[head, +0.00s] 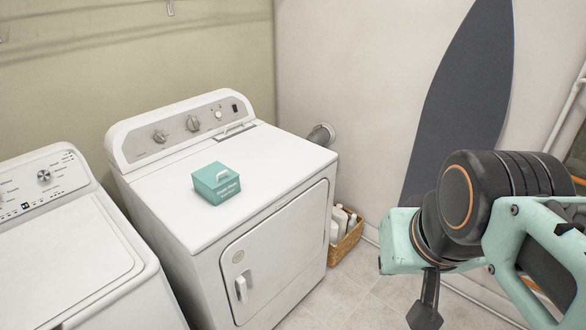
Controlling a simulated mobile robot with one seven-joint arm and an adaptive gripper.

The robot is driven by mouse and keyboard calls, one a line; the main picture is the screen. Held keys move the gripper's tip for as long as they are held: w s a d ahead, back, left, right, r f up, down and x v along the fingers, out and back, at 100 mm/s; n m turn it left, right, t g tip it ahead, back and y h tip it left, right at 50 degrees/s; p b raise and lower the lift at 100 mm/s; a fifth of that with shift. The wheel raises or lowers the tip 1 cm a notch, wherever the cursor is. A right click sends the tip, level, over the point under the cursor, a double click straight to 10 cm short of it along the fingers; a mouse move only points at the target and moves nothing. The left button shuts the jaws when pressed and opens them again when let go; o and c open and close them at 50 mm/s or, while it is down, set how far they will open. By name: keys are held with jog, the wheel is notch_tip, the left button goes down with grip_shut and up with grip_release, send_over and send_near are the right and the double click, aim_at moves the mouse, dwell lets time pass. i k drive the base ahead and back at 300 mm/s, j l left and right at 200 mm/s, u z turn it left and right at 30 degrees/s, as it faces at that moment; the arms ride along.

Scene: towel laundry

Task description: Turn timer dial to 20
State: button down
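The dryer (270,152) stands in the middle of the head view with its door shut. Its slanted control panel (140,146) carries a larger round dial (193,123), a smaller dial (159,136) to its left and a small pale knob (218,114) to its right. Which one is the timer dial, and the numbers around them, are too small to read. My gripper (425,315) appears as a dark piece hanging below my arm at the lower right. It is well apart from the panel, over the floor. Its fingers cannot be made out.
A wicker basket (346,243) of bottles is on the floor right of the dryer. An ironing board (465,85) leans on the wall behind my arm.

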aim_at(192, 123)
jog(key=i+u, duration=0.2)
jog(key=u, duration=1.35)
jog(key=i+l+u, duration=0.2)
jog(key=u, duration=0.2)
jog(key=i+l+u, duration=0.15)
jog(key=l+u, duration=0.25)
jog(key=i+l+u, duration=0.1)
jog(key=l, duration=0.25)
jog(key=i+l+u, duration=0.15)
jog(key=l, duration=0.2)
